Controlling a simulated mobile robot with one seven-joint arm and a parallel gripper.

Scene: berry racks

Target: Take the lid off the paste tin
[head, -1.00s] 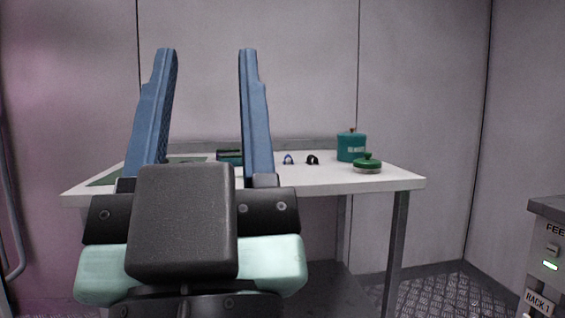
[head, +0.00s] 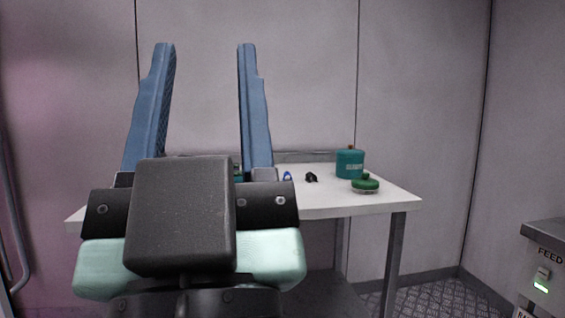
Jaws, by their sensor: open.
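A low round tin with a green lid and a small green knob (head: 365,185) stands near the right front edge of the white table. It looks like the paste tin, and its lid appears to be on. A taller teal canister (head: 350,166) with a pale label and a brown knob stands just behind it to the left. My gripper (head: 205,48) points up in the left half of the head view, close to the camera. Its two blue fingers are wide apart with nothing between them. It is well left of the tin and not touching it.
A small blue item (head: 287,176) and a small black item (head: 311,177) lie on the white table (head: 340,204) left of the canister. My gripper hides the table's left part. A grey unit marked FEED (head: 548,252) stands at the right edge. Open floor lies between.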

